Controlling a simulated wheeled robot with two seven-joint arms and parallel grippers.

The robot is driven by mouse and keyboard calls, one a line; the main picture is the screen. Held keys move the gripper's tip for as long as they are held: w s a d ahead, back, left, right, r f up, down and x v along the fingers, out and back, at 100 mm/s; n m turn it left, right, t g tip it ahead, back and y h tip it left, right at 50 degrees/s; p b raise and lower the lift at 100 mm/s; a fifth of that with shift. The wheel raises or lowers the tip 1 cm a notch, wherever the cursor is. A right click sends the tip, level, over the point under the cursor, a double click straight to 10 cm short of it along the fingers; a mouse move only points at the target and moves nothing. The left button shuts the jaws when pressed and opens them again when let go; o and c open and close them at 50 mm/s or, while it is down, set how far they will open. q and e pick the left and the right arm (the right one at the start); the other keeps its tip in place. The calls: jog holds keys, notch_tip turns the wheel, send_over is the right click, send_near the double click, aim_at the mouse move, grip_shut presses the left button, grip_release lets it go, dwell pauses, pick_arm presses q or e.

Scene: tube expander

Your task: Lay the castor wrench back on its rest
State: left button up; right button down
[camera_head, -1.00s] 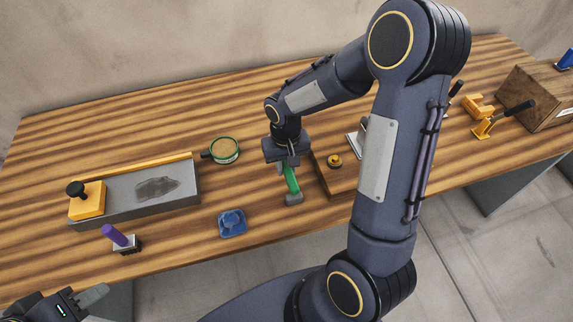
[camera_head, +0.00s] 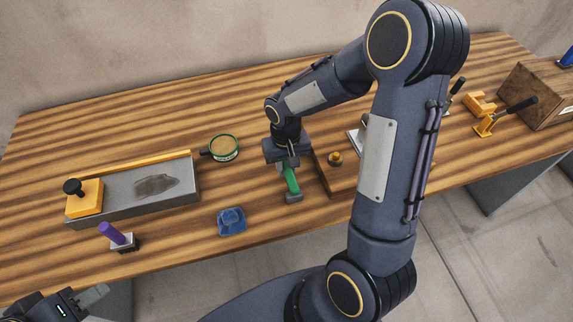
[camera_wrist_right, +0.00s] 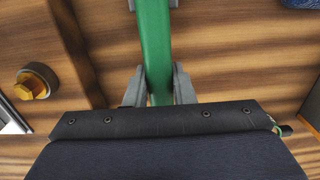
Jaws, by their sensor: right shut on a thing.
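The castor wrench appears to be the green-handled tool (camera_head: 292,182) with a grey head, low over the middle of the table in the head view. My right gripper (camera_head: 285,165) is shut on its green handle. The right wrist view shows the handle (camera_wrist_right: 155,45) between the two fingers of the gripper (camera_wrist_right: 160,88). The grey head (camera_head: 293,197) points toward the table's front edge. I cannot tell if it touches the table, nor which thing is its rest. My left gripper (camera_head: 95,296) is at the lower left corner, partly cut off, with its opening unclear.
A grey tray (camera_head: 120,208) with a yellow block stands at the left. A purple-handled stamp (camera_head: 115,235), a blue dish (camera_head: 231,221) and a green-rimmed round pot (camera_head: 225,147) stand near. A wooden board (camera_head: 330,180) with a brass knob lies just right of the tool.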

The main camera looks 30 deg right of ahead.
jog(key=shift+f, duration=0.3)
jog(key=c, duration=1.1)
grip_release()
jog(key=shift+c, duration=0.2)
jog(key=shift+r, duration=0.1)
notch_tip(320, 180, up, 8)
jog(key=p, duration=0.5)
jog(key=shift+w+p, duration=0.15)
jog(key=shift+p, duration=0.25)
